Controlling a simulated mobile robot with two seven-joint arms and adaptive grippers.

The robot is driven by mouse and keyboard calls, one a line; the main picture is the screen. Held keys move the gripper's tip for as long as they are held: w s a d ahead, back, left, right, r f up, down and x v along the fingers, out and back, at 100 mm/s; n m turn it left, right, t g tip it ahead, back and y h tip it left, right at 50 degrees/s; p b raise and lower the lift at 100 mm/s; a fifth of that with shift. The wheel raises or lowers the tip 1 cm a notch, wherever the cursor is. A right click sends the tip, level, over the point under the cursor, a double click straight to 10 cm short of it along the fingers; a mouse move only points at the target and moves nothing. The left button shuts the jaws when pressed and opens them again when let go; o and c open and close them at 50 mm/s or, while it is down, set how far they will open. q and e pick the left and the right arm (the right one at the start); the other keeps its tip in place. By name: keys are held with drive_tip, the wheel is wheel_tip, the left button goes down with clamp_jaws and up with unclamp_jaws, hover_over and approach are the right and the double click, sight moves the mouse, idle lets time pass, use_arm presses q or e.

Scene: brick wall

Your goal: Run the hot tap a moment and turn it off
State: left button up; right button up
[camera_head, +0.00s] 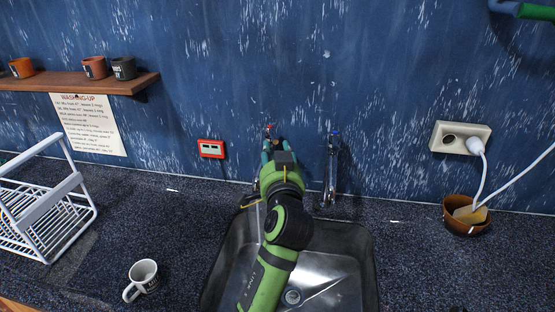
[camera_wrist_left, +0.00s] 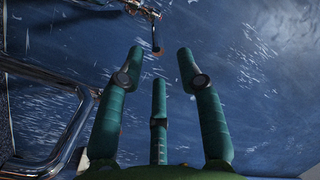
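The hot tap (camera_head: 268,128), with a red mark on top, stands against the wall behind the sink (camera_head: 232,262); my left gripper hides most of it. A chrome tap with a blue mark (camera_head: 333,140) stands to its right. My left gripper (camera_head: 273,147) is at the hot tap, in front of it in the head view. In the left wrist view its three teal fingers (camera_wrist_left: 159,52) are spread, with nothing between them. A chrome tap fitting with a dark-ended lever (camera_wrist_left: 155,38) shows just beyond the fingertips. My right gripper is not seen.
A white dish rack (camera_head: 50,215) and a mug (camera_head: 143,277) stand left of the sink. A shelf (camera_head: 90,82) with pots is on the wall at left. A brown bowl (camera_head: 467,226) with a white cable and a socket (camera_head: 460,138) are at right.

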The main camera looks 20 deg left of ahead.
use_arm(q)
drive_tip(key=shift+v, duration=1.5)
